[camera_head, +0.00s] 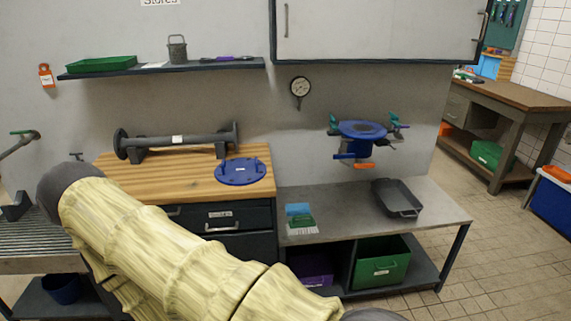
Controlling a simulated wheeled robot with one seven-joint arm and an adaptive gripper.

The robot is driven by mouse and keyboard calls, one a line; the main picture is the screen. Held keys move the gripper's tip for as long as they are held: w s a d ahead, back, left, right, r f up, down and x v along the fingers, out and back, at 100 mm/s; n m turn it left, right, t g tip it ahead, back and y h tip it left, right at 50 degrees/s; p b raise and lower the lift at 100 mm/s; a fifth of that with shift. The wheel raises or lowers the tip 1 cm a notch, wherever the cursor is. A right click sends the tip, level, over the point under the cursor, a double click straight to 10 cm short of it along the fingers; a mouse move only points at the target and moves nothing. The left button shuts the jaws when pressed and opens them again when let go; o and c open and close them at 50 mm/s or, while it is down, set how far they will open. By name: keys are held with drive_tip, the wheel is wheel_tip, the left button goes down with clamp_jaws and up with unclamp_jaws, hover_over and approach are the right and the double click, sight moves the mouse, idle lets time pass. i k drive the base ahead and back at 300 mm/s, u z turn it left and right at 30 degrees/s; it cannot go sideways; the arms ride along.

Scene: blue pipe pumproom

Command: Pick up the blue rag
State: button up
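I cannot make out a blue rag in the head view. A flat blue and green printed sheet (300,218) lies at the left end of the grey bench, and it looks like a card rather than cloth. My arm, in a cream ribbed cover, crosses the lower left and hides part of the wooden worktop and drawers. My gripper is not in view.
The wooden worktop (262,155) holds a grey flanged pipe (180,140) and a blue disc (240,171). The grey bench (350,213) holds a dark tray (397,197); a green bin (383,268) stands below. A blue valve (361,132) juts from the wall.

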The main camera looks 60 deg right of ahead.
sight(293, 209)
drive_tip(key=z, duration=0.25)
drive_tip(key=i, duration=1.15)
drive_tip(key=z, duration=1.25)
drive_tip(key=i, duration=0.8)
drive_tip(key=z, duration=0.9)
